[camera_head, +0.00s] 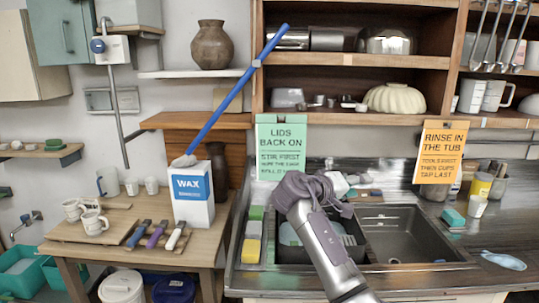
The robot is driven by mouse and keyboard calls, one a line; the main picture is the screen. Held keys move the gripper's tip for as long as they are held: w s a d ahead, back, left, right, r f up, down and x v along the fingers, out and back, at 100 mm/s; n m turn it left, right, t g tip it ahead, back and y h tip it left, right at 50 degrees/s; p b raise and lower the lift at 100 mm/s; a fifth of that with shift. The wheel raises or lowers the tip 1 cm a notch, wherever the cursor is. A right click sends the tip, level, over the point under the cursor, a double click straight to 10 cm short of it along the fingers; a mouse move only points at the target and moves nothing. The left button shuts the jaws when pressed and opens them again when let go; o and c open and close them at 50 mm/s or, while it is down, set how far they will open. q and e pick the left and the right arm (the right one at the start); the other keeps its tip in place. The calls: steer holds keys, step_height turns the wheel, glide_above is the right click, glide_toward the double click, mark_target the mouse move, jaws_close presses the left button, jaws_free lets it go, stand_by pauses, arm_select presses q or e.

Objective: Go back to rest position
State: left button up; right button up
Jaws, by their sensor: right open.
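My right arm comes up from the bottom centre, and my right gripper (345,185) is over the back part of the black tub in the sink counter. It is open; I see nothing held in it. Its fingertips point right, near some small things behind the sink that are hard to make out. The gripper and forearm hide part of the black tub (283,255). My left gripper is not in view.
A wooden table at left holds a white WAX box (192,195) with a long blue-handled tool (235,98) leaning up from it, mugs (94,222) and brushes. Lidded buckets (122,287) stand below. An empty sink basin (405,235) is right of my arm. Shelves hang above.

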step_height(320, 180, down, 34)
steer(key=n+y+b, duration=0.5)
steer(key=s+f+g+y+b, duration=0.1)
steer(key=s+f, duration=0.4)
steer(key=f, duration=0.5)
steer(key=s+f+g+y+b, duration=0.15)
steer(key=s+f, duration=0.25)
steer(key=f, duration=0.5)
steer(key=s+f+y+b, duration=0.15)
steer(key=s+f, duration=0.35)
steer(key=f, duration=0.5)
steer(key=s+f+g+y+b, duration=0.3)
steer(key=s+f+b, duration=0.2)
steer(key=s+f, duration=1.8)
arm_select(q)
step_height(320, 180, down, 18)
steer(key=b, duration=0.3)
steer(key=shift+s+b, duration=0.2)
steer(key=shift+b, duration=0.1)
arm_select(e)
steer(key=s+d+f+m+g, duration=0.1)
steer(key=s+f, duration=0.3)
steer(key=s, duration=0.9)
steer(key=s+d+f+m+g+y, duration=0.1)
steer(key=s+f, duration=0.4)
steer(key=s, duration=0.8)
steer(key=shift+s+f+m, duration=0.15)
steer(key=shift+s+m, duration=0.2)
steer(key=shift+m, duration=0.15)
